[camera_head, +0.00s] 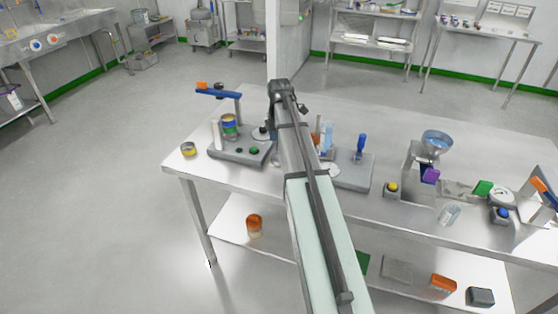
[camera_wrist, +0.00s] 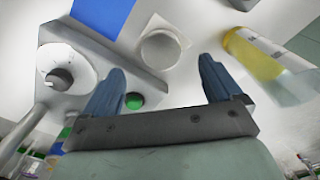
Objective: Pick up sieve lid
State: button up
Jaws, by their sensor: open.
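A pale round disc with a dark knob (camera_wrist: 62,76), which looks like the sieve lid, lies on a grey base at the left of the wrist view. It also shows as a disc with a black knob (camera_head: 262,132) beside my arm in the head view. I cannot be sure it is the lid. My gripper (camera_wrist: 163,66) is open with nothing between its blue fingers, and the disc is left of the left finger. In the head view my arm hides the gripper.
The grey base (camera_head: 226,151) carries a green button (camera_wrist: 134,101) and a blue lever (camera_head: 222,93). A yellow-ended clear cylinder (camera_wrist: 258,58) is right of my gripper. A small yellow-rimmed cup (camera_head: 188,149) stands on the left table edge. Another grey base (camera_head: 352,176) is right of my arm.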

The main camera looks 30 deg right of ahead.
jog(key=shift+s+a+f, duration=0.1)
jog(key=shift+f, duration=2.95)
jog(key=c, duration=1.2)
jog(key=shift+r, duration=0.15)
